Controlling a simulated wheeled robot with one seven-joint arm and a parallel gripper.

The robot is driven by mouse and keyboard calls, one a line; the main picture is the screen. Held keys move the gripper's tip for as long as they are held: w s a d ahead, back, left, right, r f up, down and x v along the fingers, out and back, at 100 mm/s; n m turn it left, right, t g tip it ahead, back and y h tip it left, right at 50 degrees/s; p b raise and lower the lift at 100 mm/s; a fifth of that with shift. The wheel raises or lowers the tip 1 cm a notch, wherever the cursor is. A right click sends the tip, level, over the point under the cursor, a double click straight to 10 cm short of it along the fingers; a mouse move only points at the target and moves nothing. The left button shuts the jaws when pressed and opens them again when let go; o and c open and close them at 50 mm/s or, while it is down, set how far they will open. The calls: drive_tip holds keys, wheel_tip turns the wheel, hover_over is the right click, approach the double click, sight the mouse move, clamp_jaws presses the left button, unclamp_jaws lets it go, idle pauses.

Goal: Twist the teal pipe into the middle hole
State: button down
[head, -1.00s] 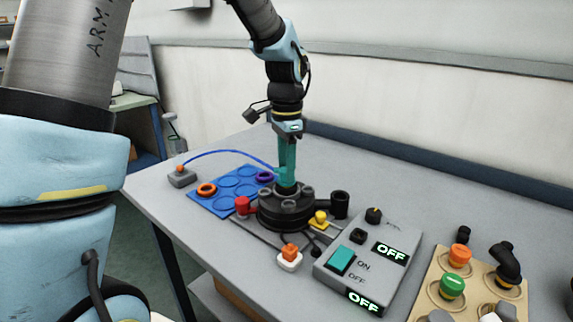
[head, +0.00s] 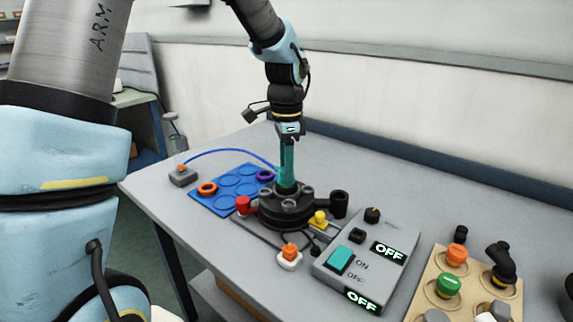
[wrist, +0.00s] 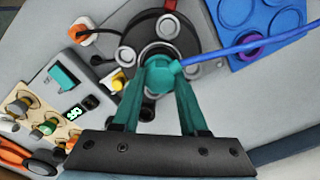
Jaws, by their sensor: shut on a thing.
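My gripper (head: 287,166) points straight down over the black round base (head: 262,213). In the wrist view its two teal fingers (wrist: 160,84) are shut on the upper end of the teal pipe (wrist: 159,74). The pipe stands upright at the ringed middle hole of the base, with a blue hose (wrist: 235,48) leaving its side. The fingers and pipe hide most of the hole, so I cannot tell how deep the pipe sits. Several grey knobs (wrist: 126,54) surround the middle.
A blue mat (head: 222,192) with an orange ring (head: 207,189) and a purple ring (head: 265,176) lies left. A red cap (head: 243,205), a yellow knob (head: 319,218) and a black cylinder (head: 339,204) stand close around the base. A control box (head: 384,236) reading OFF is at right.

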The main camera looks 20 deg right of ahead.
drive_tip(key=shift+m+p, duration=1.95)
drive_tip(key=shift+m, duration=0.35)
idle(0.5)
drive_tip(key=shift+f, duration=0.25)
idle(0.6)
drive_tip(key=shift+c, duration=1.8)
unclamp_jaws()
drive_tip(key=shift+o, duration=0.4)
drive_tip(key=shift+o, duration=1.4)
drive_tip(key=shift+r, duration=0.1)
